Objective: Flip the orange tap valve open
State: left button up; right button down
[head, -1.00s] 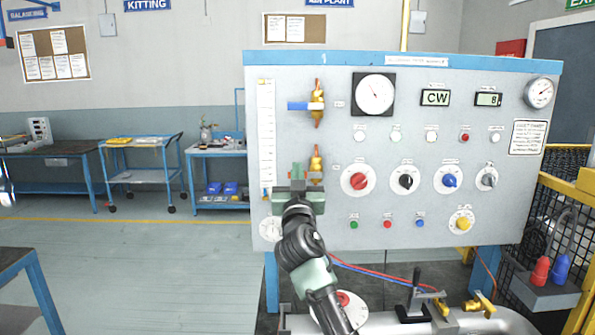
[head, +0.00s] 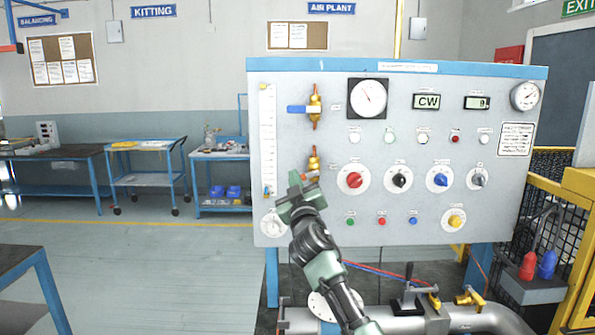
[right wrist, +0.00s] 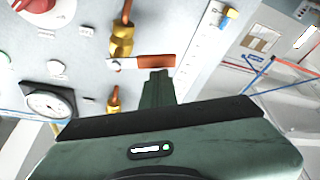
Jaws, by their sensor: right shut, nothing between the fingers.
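The orange tap valve has a brass body (head: 314,160) low on the left of the panel in the head view. In the right wrist view its orange handle (right wrist: 155,62) lies crosswise to the brass body (right wrist: 122,42) and the pipe. My right gripper (head: 295,180) is shut and empty, in front of the handle and hiding part of it in the head view. In the right wrist view the shut fingertips (right wrist: 158,75) are right at the handle's outer part; I cannot tell if they touch. My left gripper is not in view.
A blue-handled valve (head: 298,109) sits above on the same panel (head: 450,225). A vertical gauge strip (head: 267,140) is to its left, and red, black and blue knobs (head: 353,179) are to the right. Grey pipework (head: 390,322) runs below. A yellow guard rail (head: 555,195) stands at right.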

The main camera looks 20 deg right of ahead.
jog(key=d+f+n+p, duration=0.1)
jog(key=n, duration=0.1)
jog(key=d+f+n+y+p, duration=0.1)
jog(key=n, duration=0.1)
jog(key=f+n+g+y+p, duration=0.1)
jog(key=f+n, duration=0.1)
jog(key=shift+d+f+n, duration=0.1)
jog(key=shift+d+n, duration=0.2)
jog(key=shift+d, duration=0.1)
jog(key=shift+a, duration=0.1)
